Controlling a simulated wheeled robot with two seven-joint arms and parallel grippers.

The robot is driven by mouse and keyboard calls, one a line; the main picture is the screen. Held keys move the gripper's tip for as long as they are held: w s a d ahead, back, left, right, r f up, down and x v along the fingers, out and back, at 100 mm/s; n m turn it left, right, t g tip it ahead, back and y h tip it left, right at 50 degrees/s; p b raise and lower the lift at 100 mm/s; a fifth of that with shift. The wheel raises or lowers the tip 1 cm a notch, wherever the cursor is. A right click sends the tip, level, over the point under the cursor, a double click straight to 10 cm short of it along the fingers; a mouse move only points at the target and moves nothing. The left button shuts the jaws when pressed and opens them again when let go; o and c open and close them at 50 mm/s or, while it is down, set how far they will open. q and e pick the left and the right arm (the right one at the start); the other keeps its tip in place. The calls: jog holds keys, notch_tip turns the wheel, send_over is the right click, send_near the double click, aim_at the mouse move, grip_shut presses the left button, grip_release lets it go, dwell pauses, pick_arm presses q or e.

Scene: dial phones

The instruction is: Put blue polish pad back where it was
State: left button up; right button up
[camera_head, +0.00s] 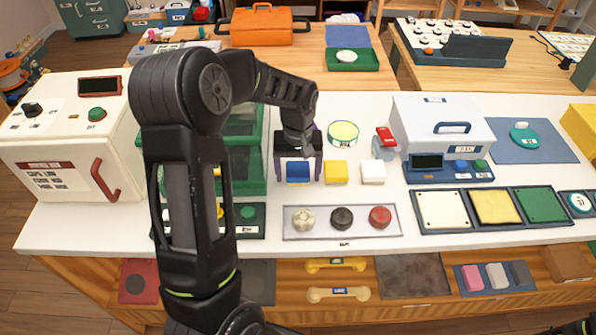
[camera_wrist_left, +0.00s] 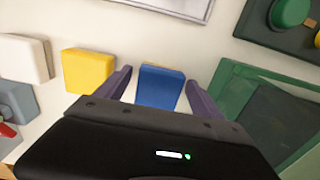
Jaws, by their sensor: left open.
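The blue polish pad (camera_head: 298,172) lies on the white table, left of a yellow pad (camera_head: 336,172) and a white pad (camera_head: 373,172). In the left wrist view the blue pad (camera_wrist_left: 160,87) shows between the two purple fingers of my left gripper (camera_wrist_left: 162,84). My left gripper (camera_head: 298,168) is open, with its fingers on either side of the blue pad; a gap shows on both sides. I cannot tell how high the fingertips are above the table. My right gripper is not in view.
A green case (camera_head: 245,150) stands close left of my gripper. A grey tray (camera_head: 342,234) with three round knobs lies in front. A white box with a blue handle (camera_head: 441,122) stands to the right. The white oven-like box (camera_head: 60,140) is at far left.

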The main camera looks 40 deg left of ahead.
aim_at(298, 172)
pick_arm(q)
jog(key=shift+r, duration=0.15)
notch_tip(298, 172, up, 12)
dwell(0.6)
